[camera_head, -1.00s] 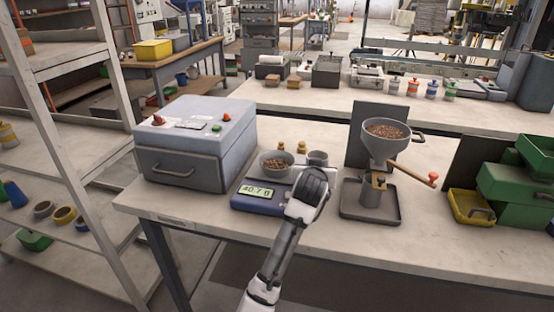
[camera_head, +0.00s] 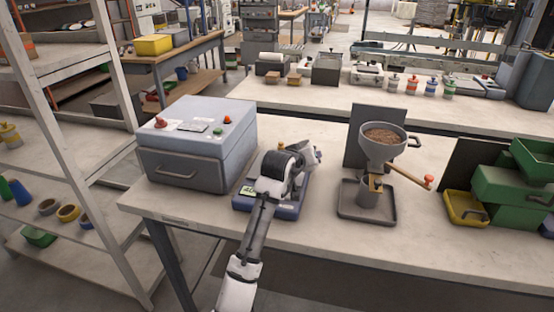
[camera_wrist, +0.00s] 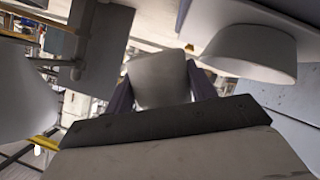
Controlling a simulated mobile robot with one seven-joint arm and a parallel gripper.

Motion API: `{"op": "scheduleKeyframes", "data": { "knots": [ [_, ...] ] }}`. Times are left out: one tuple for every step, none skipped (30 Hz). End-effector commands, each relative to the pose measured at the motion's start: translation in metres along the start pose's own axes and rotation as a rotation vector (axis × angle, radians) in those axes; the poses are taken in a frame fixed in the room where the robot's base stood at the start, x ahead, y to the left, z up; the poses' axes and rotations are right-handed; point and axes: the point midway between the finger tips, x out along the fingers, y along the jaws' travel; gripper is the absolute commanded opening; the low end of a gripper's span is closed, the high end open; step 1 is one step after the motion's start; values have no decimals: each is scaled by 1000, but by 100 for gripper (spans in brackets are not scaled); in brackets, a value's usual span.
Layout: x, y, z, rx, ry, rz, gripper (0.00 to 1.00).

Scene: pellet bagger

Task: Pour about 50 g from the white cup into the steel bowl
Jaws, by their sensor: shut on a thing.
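My gripper (camera_head: 292,166) is shut on the white cup, above the blue scale (camera_head: 285,210). In the wrist view the pale cup (camera_wrist: 160,80) sits between my two fingers, and its contents are not visible. In the head view a grey-white part of the cup (camera_head: 302,156) shows just past my gripper, looking tilted. The steel bowl (camera_wrist: 250,52) shows at the upper right of the wrist view, close to the cup but apart. In the head view my gripper hides the bowl. The scale's display (camera_head: 248,190) is mostly covered, with only its first digits showing.
A grey box machine (camera_head: 196,145) stands left of the scale. A hopper (camera_head: 383,142) with brown pellets and an orange-tipped lever (camera_head: 428,182) stands on a tray to the right. Green bins (camera_head: 510,190) and a yellow bin (camera_head: 466,208) are at the far right.

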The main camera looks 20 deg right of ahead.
Motion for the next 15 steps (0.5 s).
{"op": "scheduleKeyframes", "data": {
  "knots": [
    [-4,2,-9,-20,-3,8,31],
    [-6,2,-12,-34,-7,13,31],
    [-7,2,-15,-52,-12,21,31],
    [-8,2,-17,-65,-16,26,31],
    [-8,2,-19,-78,-20,32,31],
    [-10,2,-22,-96,-25,39,31],
    [-11,2,-24,-110,-30,45,31],
    [-12,2,-26,-123,-34,51,31],
    [-8,-2,-21,-141,-41,58,31],
    [-8,-3,-20,-155,-45,64,31],
    [-7,-4,-19,-169,-49,69,31],
    [-7,-4,-19,-186,-53,77,31],
    [-7,-4,-19,-199,-57,83,31],
    [-6,-5,-19,-212,-60,89,31],
    [-6,-5,-19,-231,-65,97,31]
  ]
}}
